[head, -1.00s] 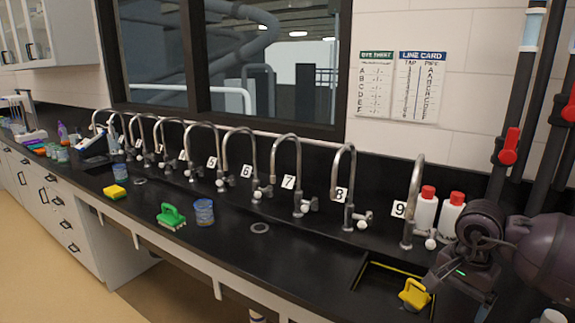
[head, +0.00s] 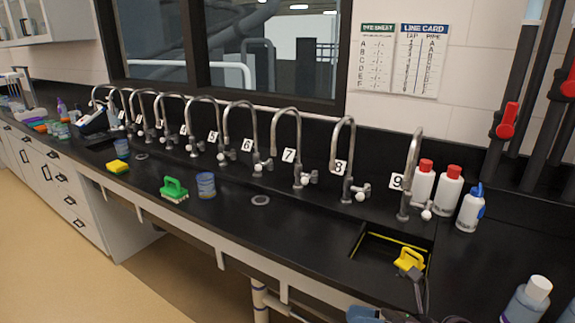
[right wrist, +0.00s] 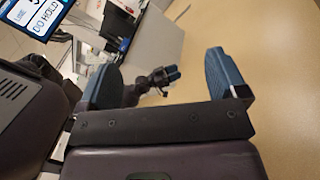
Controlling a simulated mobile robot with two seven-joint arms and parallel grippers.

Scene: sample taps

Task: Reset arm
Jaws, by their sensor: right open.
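My right gripper (right wrist: 160,72) shows in the right wrist view with its two blue-padded fingers wide apart and nothing between them. Pale tan floor and a white cabinet lie beyond it. At the bottom edge of the head view, only a blue piece (head: 364,314) and dark parts of my arm show, close below the sink, mostly cut off.
The black counter (head: 300,240) carries numbered taps. A yellow-handled tool (head: 408,260) is at the sink (head: 365,247). Red-capped bottles (head: 447,190), a blue-topped bottle (head: 470,208) and a white-capped bottle (head: 527,300) stand right. A green brush (head: 174,189) and blue cup (head: 206,185) stand mid-counter.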

